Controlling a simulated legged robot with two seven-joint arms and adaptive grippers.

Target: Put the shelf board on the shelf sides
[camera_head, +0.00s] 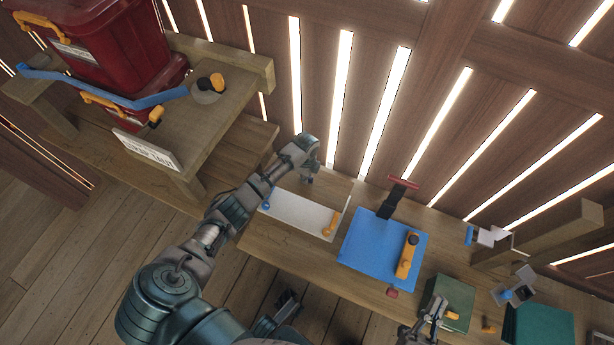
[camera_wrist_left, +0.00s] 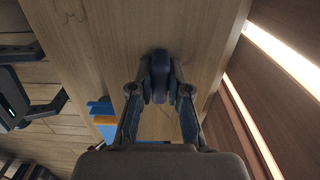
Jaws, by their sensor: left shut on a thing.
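My left gripper (camera_head: 310,174) is over the workbench near the slatted wall. In the left wrist view its fingers (camera_wrist_left: 160,85) are shut on a dark blue, rounded knob-like piece (camera_wrist_left: 160,70) against a light wooden surface (camera_wrist_left: 115,35). I cannot tell whether that surface is the shelf board or the bench. A pale board (camera_head: 298,214) lies below the gripper, partly hidden by my arm, with a thin upright edge at its right. I cannot pick out the shelf sides for sure. My right gripper (camera_head: 437,310) is at the bottom right, by a green box; its opening is unclear.
A blue mat (camera_head: 370,245) with an orange tool (camera_head: 407,256) lies right of the pale board. Green boxes (camera_head: 455,293) stand further right, near a wooden beam (camera_head: 550,232).

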